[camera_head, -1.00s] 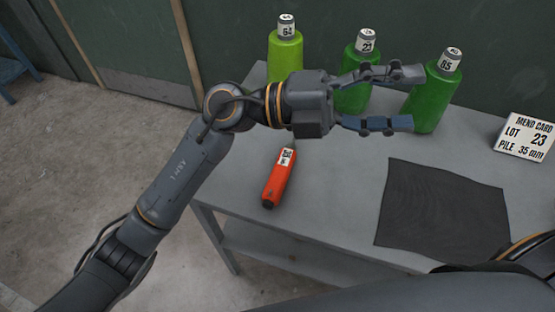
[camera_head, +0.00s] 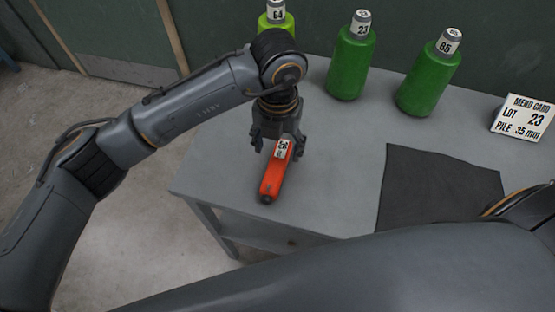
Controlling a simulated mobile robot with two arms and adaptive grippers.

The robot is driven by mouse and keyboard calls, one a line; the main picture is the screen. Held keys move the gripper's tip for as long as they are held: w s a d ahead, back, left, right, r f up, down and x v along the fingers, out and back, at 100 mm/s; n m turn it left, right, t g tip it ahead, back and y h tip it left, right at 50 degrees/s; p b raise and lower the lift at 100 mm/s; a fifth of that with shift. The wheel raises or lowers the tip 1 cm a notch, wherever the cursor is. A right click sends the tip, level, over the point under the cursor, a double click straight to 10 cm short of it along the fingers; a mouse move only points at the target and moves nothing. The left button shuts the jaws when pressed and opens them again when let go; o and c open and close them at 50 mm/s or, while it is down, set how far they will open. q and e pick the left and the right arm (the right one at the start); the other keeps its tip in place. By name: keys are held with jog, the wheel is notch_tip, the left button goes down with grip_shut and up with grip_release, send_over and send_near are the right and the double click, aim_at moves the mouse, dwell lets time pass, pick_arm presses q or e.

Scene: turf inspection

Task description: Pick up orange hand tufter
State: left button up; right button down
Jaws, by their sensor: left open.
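The orange hand tufter (camera_head: 272,180) lies on the grey table near its left front edge, with a small white label near its far end. My left gripper (camera_head: 279,150) points down at the tufter's far end, its open fingers on either side of it. Whether the fingers touch it cannot be told. The tufter's tip is hidden under the gripper. My right gripper is not in view.
Two dark green bottles marked 23 (camera_head: 350,60) and 85 (camera_head: 428,75) stand at the back, with a light green bottle (camera_head: 270,20) partly behind my arm. A dark cloth square (camera_head: 435,190) and a mend card (camera_head: 523,117) reading LOT 23 are to the right.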

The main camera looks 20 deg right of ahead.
aim_at(278, 161)
pick_arm(q)
jog(key=shift+f, duration=0.8)
jog(key=f+p, duration=0.1)
jog(key=f, duration=0.1)
jog(key=f+p, duration=0.1)
jog(key=f, duration=0.2)
jog(key=shift+w, duration=0.2)
jog(key=shift+f, duration=0.15)
jog(key=shift+d, duration=0.1)
jog(key=c, duration=1.3)
grip_shut()
